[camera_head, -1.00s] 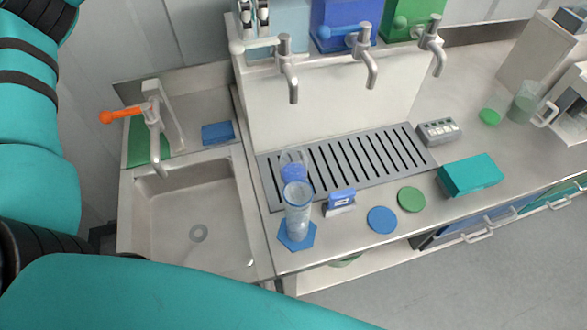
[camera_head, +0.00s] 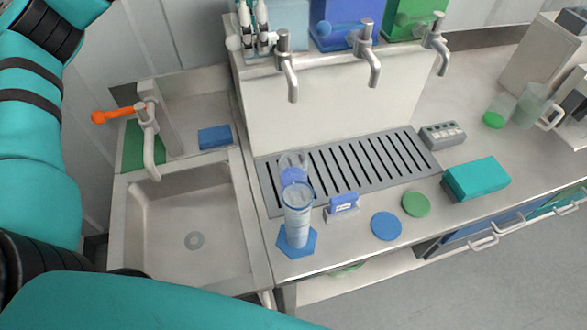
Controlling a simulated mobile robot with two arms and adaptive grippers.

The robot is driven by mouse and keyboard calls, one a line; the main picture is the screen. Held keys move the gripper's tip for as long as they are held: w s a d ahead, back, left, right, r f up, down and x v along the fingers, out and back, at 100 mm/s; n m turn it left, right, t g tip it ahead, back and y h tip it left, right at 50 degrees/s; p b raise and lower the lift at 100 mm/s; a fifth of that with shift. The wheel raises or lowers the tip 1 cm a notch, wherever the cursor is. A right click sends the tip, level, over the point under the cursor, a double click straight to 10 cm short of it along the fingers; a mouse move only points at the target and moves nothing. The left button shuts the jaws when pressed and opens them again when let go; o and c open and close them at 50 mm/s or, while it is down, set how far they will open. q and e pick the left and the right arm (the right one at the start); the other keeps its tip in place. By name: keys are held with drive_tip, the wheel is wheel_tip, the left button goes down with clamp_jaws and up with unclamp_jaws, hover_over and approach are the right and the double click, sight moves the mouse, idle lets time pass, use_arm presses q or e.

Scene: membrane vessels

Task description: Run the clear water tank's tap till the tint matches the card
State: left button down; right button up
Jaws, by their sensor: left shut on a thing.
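The clear water tank (camera_head: 288,22) is the pale one at the back left, with a grey tap (camera_head: 287,68) whose spout points down. My left gripper (camera_head: 260,40) comes down from the top edge, its fingers closed at the tap's lever. The lever's white ball end (camera_head: 233,43) shows left of them; the fingers hide most of the lever. A clear vessel with blue liquid (camera_head: 292,178) stands on the drain grate below that spout. No stream is discernible. A small blue card (camera_head: 343,203) stands upright in a holder to its right. My right gripper is not in view.
A tall clear cylinder (camera_head: 298,222) stands on a blue hexagon mat in front of the vessel, partly hiding it. Blue (camera_head: 345,20) and green (camera_head: 415,20) tanks have their own taps. The sink (camera_head: 190,225) lies left; a teal box (camera_head: 476,178) is right.

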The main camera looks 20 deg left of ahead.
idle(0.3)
use_arm(q)
drive_tip(key=d+n, duration=0.1)
drive_tip(key=n, duration=0.1)
drive_tip(key=s+d+n+b, duration=0.1)
drive_tip(key=n, duration=0.4)
drive_tip(key=shift+s+d+n, duration=0.3)
drive_tip(key=shift+s+d, duration=0.1)
idle(4.6)
